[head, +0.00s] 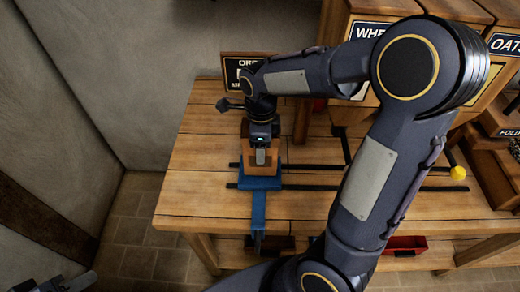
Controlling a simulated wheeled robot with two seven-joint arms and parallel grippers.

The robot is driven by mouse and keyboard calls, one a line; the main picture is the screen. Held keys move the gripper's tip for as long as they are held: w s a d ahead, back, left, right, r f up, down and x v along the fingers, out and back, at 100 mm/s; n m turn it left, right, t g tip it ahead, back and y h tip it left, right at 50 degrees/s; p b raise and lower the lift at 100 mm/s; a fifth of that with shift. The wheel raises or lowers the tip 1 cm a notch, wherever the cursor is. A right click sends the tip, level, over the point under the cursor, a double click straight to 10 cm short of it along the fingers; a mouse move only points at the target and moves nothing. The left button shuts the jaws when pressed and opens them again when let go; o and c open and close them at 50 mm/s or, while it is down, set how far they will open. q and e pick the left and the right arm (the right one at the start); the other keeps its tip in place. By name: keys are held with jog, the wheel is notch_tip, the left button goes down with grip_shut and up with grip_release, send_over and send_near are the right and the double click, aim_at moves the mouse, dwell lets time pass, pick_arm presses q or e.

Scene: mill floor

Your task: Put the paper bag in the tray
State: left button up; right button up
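The brown thing is over a flat blue piece (258,208), which runs toward the bench's front edge. I cannot tell if this blue piece is the tray.
Dark rails (312,188) run across the wooden bench (200,175). A yellow knob (458,173) is at the right. Labelled wooden bins (505,60) stand behind, and a small sign (232,70) is at the back. A red bin (405,243) is below. The bench's left side is clear.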

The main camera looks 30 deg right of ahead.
jog(key=shift+w+d+f, duration=0.1)
jog(key=shift+w+f, duration=0.15)
jog(key=shift+f, duration=1.6)
jog(key=shift+f, duration=0.15)
jog(key=o, duration=1)
jog(key=shift+c, duration=0.2)
